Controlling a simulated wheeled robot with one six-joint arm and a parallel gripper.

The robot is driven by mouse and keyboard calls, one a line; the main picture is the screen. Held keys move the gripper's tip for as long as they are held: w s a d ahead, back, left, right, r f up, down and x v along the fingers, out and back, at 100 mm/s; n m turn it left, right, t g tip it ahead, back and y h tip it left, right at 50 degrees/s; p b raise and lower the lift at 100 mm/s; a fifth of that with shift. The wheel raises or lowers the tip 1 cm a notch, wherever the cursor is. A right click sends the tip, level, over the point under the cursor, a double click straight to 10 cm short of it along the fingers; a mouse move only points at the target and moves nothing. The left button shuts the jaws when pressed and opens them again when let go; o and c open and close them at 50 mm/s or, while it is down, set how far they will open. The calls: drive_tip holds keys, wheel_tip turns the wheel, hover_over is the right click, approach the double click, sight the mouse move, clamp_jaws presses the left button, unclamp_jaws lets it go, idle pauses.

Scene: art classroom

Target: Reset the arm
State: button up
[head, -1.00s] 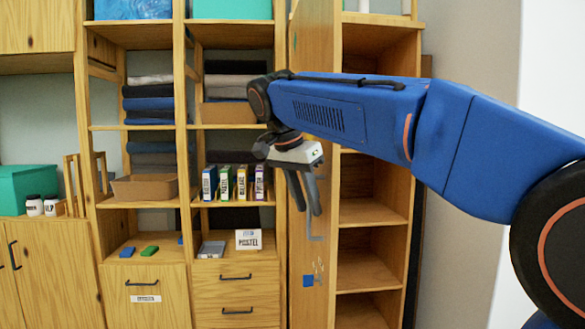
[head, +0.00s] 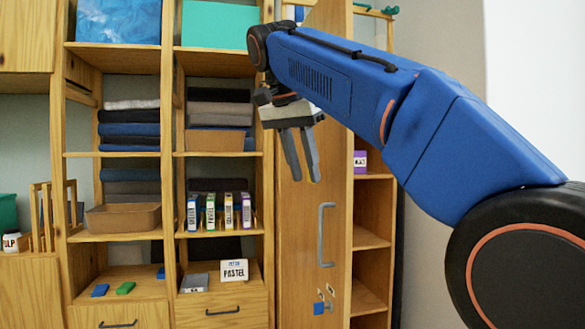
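My arm is blue and reaches in from the right side of the head view. My gripper (head: 306,180) hangs down from the arm's end, with a pale grey body and two dark grey fingers. A gap shows between the fingers, and nothing is held in them. In the picture the gripper is in front of a tall wooden cabinet door (head: 305,230), which stands open. A grey handle (head: 325,234) on the door is below and to the right of the fingers. I cannot tell how far the fingers are from the door.
Shelves on the left hold folded cloths (head: 129,130), a brown tray (head: 123,217), several labelled boxes (head: 228,212) and a white PASTEL box (head: 234,270). Open cabinet shelves (head: 368,239) are behind the door, with a purple-labelled box (head: 360,161). A pale wall is at the right.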

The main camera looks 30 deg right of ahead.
idle(0.6)
drive_tip(key=s+a+f+n+t+y, duration=0.1)
drive_tip(key=s+f+n, duration=0.3)
drive_tip(key=f, duration=1.1)
drive_tip(key=s+a+f+n+t+y, duration=0.1)
drive_tip(key=s+a+f+n, duration=0.2)
drive_tip(key=f, duration=1.2)
drive_tip(key=s+a+f+n+t+y, duration=0.1)
drive_tip(key=s+f+n, duration=0.5)
drive_tip(key=f, duration=1)
drive_tip(key=s+a+y, duration=0.1)
drive_tip(key=s, duration=0.1)
drive_tip(key=shift+s+a, duration=0.15)
drive_tip(key=shift+s, duration=0.2)
